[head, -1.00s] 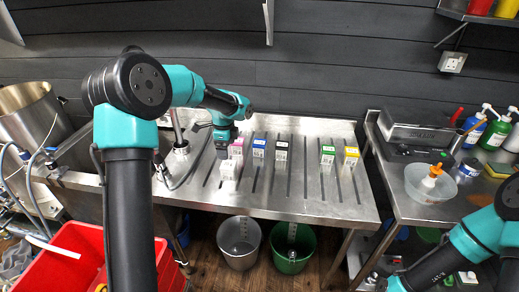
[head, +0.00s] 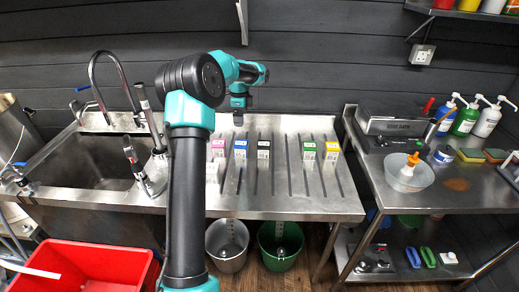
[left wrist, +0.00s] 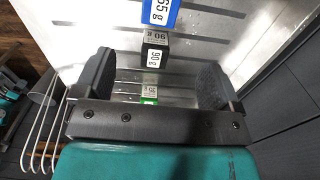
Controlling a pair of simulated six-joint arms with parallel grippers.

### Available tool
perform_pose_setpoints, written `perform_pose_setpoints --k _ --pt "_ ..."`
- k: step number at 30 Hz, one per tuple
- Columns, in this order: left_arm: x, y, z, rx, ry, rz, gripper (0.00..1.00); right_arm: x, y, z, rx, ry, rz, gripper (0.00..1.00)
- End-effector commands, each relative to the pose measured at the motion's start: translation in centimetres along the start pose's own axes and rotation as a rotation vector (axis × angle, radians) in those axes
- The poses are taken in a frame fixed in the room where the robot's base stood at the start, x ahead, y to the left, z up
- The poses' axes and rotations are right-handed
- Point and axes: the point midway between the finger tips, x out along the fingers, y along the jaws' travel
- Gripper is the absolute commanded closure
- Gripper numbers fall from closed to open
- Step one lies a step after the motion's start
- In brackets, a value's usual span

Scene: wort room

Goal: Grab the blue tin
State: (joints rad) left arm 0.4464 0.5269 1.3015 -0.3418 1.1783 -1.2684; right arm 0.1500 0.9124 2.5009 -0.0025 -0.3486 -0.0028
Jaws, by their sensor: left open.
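The blue tin (head: 240,150) is a small blue-and-white box standing in a row on the steel drainboard, between a pink tin (head: 218,149) and a black tin (head: 263,150). In the left wrist view the blue tin (left wrist: 161,11) is cut off by the top edge. My left gripper (head: 238,118) is open and empty, behind and above the blue tin in the head view. In the left wrist view the black tin (left wrist: 153,55) shows between its fingers. My right gripper is out of view.
A green tin (head: 309,151) and a yellow tin (head: 332,152) stand further right. The sink (head: 95,165) and a tap (head: 150,170) are at the left. The front of the drainboard (head: 290,205) is clear.

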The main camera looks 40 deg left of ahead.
Motion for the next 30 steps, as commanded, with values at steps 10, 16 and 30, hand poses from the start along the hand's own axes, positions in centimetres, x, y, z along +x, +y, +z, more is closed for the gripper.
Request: perform_pose_setpoints --k 10,16,30 --pt "0.7 0.0 -0.1 0.002 0.0 0.002 0.11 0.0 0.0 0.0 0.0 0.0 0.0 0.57" --pt "3.4 0.1 -0.1 0.003 0.0 0.004 0.11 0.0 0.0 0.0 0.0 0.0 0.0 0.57" --pt "11.1 0.0 -0.1 0.003 0.0 0.002 0.11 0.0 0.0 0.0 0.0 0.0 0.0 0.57"
